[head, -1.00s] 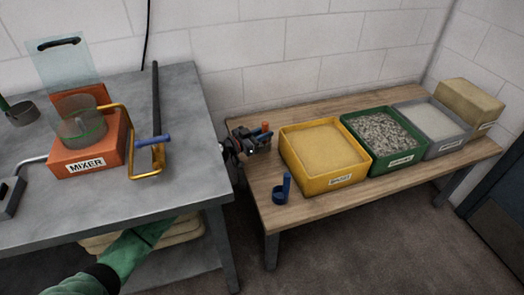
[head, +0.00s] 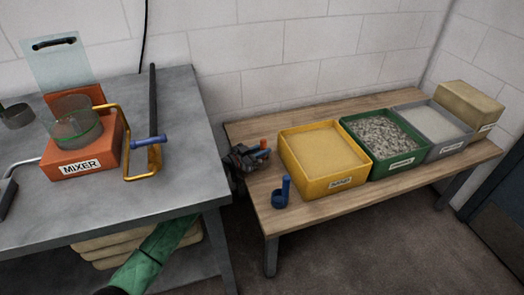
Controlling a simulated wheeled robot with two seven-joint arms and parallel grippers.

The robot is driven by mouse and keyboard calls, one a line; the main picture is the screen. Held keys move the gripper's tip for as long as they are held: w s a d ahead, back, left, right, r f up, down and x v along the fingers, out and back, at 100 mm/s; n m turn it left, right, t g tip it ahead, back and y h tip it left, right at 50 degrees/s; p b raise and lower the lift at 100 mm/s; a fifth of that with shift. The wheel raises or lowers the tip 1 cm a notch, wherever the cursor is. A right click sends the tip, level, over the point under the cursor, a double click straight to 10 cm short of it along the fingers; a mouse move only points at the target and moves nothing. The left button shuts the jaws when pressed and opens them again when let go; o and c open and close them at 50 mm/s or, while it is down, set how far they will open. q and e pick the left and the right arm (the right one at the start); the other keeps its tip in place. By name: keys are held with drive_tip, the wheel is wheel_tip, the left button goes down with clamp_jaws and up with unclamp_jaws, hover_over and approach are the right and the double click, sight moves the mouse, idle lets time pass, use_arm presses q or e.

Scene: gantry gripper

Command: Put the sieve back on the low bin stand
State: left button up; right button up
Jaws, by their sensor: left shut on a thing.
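My left gripper (head: 248,158) is dark and sits at the left end of the low wooden bin stand (head: 360,190), level with its edge. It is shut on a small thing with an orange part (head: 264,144). The jaws hide most of that thing, and I cannot tell whether it is the sieve. My green-sleeved arm runs below the grey table, which hides part of it. The stand bears a yellow bin (head: 330,186), a green bin (head: 402,161) and a grey bin (head: 450,146) in a row. My right gripper is not in view.
A blue cup with an upright handle (head: 281,195) stands on the stand's front left. A tan block (head: 470,100) is at its far right. Bare wood lies behind the bins.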

use_arm(q)
drive_tip(key=o, duration=0.9)
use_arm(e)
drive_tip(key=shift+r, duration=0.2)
use_arm(q)
drive_tip(key=shift+s+a, duration=0.1)
drive_tip(key=shift+a, duration=0.05)
drive_tip(key=v, duration=1.1)
drive_tip(key=shift+s+a+r, duration=0.1)
drive_tip(key=shift+a, duration=0.2)
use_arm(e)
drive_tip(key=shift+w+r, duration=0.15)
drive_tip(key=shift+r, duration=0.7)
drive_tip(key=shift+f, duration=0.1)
